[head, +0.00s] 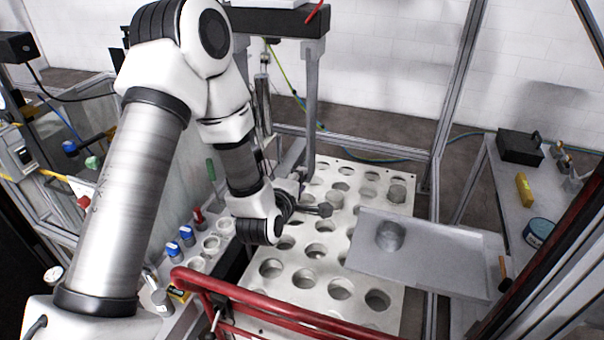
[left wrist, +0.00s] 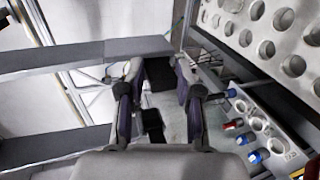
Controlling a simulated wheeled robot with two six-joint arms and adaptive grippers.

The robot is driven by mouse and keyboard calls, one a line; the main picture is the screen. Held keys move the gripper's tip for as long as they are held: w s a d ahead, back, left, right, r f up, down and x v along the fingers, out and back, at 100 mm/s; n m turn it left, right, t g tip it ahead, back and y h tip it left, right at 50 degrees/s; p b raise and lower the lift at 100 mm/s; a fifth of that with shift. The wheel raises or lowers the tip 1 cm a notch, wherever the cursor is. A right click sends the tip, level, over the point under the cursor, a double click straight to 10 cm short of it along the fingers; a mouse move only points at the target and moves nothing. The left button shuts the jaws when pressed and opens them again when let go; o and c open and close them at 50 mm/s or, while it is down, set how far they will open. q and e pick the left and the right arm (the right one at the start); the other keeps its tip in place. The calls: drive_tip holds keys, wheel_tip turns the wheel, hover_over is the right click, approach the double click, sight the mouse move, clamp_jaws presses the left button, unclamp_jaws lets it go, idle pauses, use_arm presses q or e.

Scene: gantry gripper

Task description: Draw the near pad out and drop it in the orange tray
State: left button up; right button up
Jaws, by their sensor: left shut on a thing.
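The gantry gripper hangs from an overhead beam, and its grey finger (head: 311,110) reaches down beside my left gripper (head: 303,196). In the left wrist view, two long grey gantry fingers (left wrist: 90,52) come in from the left. My left gripper (left wrist: 158,75) is shut on a dark block, apparently the near pad (left wrist: 158,82), at the end of the upper grey finger. A second dark patch (left wrist: 152,122) shows lower between my fingers; I cannot tell what it is. The pad is hidden in the head view. I see no orange tray in either view. My right gripper is not in view.
A white perforated plate (head: 318,251) lies below, with a grey metal tray (head: 440,262) over its right side. A red rail (head: 255,292) crosses the front. A side strip holds cups and blue and red caps (head: 187,232). A bench (head: 545,190) stands right.

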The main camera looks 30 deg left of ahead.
use_arm(q)
drive_tip(key=shift+f, duration=0.1)
drive_tip(key=shift+s+f, duration=0.15)
drive_tip(key=shift+s+d+f+b, duration=0.1)
drive_tip(key=shift+s+f+b, duration=0.05)
drive_tip(key=shift+s+b, duration=0.2)
drive_tip(key=shift+s+d, duration=0.1)
drive_tip(key=shift+s, duration=0.45)
clamp_jaws()
drive_tip(key=p+v, duration=0.2)
drive_tip(key=p, duration=0.1)
drive_tip(key=f+p+v, duration=0.1)
drive_tip(key=p+v, duration=0.1)
drive_tip(key=p, duration=0.2)
drive_tip(key=shift+s+r+p, duration=0.1)
drive_tip(key=shift+s+p, duration=0.2)
drive_tip(key=shift+s, duration=0.1)
idle(0.3)
